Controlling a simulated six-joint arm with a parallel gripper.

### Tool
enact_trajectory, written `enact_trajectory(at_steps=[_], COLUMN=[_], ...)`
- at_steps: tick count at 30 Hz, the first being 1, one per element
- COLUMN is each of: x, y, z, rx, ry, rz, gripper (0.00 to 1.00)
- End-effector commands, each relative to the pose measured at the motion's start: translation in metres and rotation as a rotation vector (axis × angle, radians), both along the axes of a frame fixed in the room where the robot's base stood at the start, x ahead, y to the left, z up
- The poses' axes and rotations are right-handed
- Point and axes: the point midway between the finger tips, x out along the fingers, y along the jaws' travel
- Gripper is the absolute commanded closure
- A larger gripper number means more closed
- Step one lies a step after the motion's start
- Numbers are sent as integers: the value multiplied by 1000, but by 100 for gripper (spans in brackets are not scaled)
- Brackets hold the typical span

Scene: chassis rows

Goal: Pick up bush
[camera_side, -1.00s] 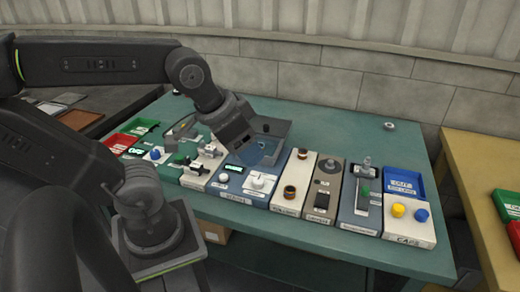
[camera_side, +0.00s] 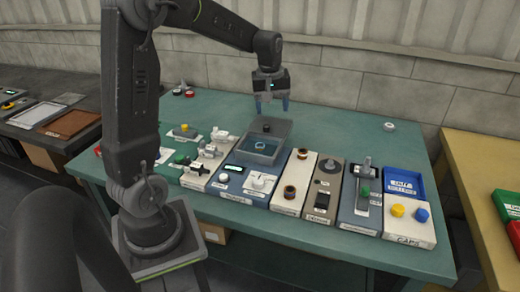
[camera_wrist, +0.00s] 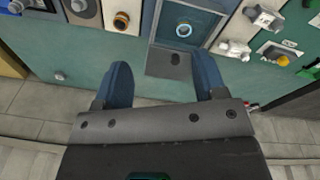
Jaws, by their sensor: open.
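No label in view reads bush. A small pale-blue ring (camera_side: 260,146) lies inside the grey-rimmed blue basin (camera_side: 240,157); in the wrist view the ring (camera_wrist: 183,30) is beyond my fingertips. Two copper-and-dark rings sit on the white block to the right, a rear one (camera_side: 302,153) and a front one (camera_side: 290,191). I cannot tell for sure which ring is the bush. My gripper (camera_side: 272,105) is open and empty, with blue fingers pointing down, above the table behind the basin. In the wrist view my gripper (camera_wrist: 162,66) has its fingers wide apart.
A dark knob (camera_side: 266,127) stands on the basin's rear ledge. Panels with knobs and fittings line both sides, including a tall slide fixture (camera_side: 365,190) and a caps block (camera_side: 408,222) at the right. The green tabletop (camera_side: 340,125) behind the row is mostly clear.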

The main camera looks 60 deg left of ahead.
Motion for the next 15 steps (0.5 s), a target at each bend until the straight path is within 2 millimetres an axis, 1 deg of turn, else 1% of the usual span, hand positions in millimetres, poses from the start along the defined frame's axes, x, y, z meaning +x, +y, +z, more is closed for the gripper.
enact_trajectory(at_steps=[1,3,6,10,14,15], x=[4,8,10,10,9,9], y=[23,48,75,92,96,96], z=[-16,-32,-52,-65,-79,-86], rx=[-21,-42,-64,-78,-83,-82], ry=[27,48,73,89,95,96], rz=[84,186,294,369,385,385], gripper=[35,35,35,35,35,35])
